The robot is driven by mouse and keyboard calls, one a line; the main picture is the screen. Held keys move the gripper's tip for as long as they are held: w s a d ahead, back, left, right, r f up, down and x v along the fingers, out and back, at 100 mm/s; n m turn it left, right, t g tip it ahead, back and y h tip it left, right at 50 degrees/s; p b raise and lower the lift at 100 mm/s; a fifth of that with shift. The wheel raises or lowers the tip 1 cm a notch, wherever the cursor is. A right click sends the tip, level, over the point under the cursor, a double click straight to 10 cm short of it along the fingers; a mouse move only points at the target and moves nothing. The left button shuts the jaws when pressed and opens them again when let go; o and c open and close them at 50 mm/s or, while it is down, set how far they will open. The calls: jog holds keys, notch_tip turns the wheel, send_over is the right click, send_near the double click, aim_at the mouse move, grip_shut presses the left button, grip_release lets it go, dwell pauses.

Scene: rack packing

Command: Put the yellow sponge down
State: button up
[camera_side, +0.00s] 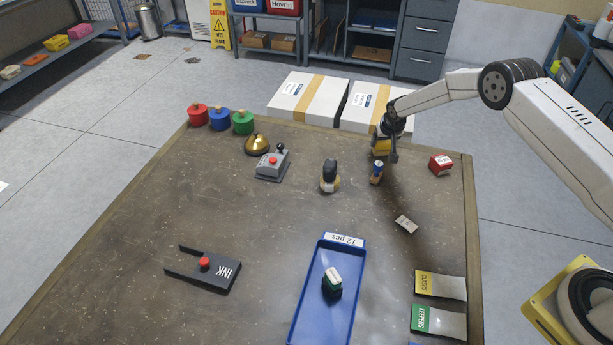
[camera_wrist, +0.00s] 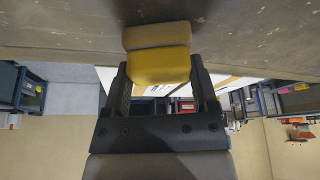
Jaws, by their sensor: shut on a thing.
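My gripper (camera_side: 388,150) is over the far right part of the brown table (camera_side: 250,290), near its back edge. It is shut on the yellow sponge (camera_side: 381,146), of which only a small yellow patch shows in the side view. In the wrist view the sponge (camera_wrist: 158,66) is between the two dark fingers, with a yellow layer and a tan layer. I cannot tell whether the sponge touches the table.
A small blue-topped item (camera_side: 376,172) stands close below my gripper. A red box (camera_side: 441,165) is to its right and a dark-topped stamp (camera_side: 329,177) to its left. The table's middle left is clear.

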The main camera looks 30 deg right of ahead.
jog(key=shift+f, duration=0.15)
jog(key=o, duration=1.1)
jog(key=v, duration=1.2)
dwell(0.5)
